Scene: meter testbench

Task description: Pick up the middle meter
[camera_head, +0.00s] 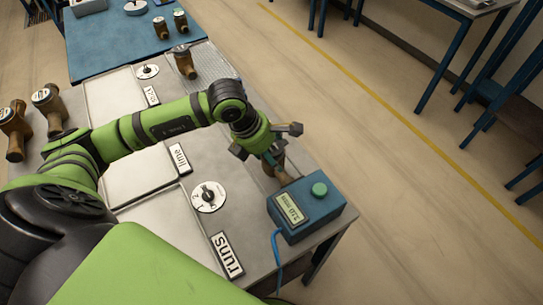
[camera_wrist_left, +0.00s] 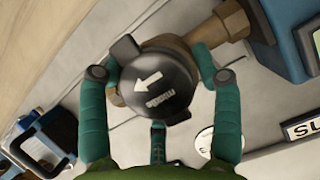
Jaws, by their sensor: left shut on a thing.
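A brass meter (camera_head: 278,168) with a round dark cap stands at the right side of the testbench, mostly hidden by my left gripper in the head view. In the wrist view the meter (camera_wrist_left: 160,85) shows its dark cap with a white arrow, and a brass hex fitting at the upper right. My left gripper (camera_head: 268,152) is over it from above; in the wrist view its green fingers (camera_wrist_left: 155,90) close around the cap from the sides and below. Another brass meter (camera_head: 184,63) stands farther back on the bench. My right gripper is not in view.
A blue box (camera_head: 305,207) with a display and green button stands close beside the held meter. A dial (camera_head: 208,196) and a "runs" label (camera_head: 227,255) lie on the bench. More meters (camera_head: 47,102) stand at left, others on the blue mat (camera_head: 115,45) at the back.

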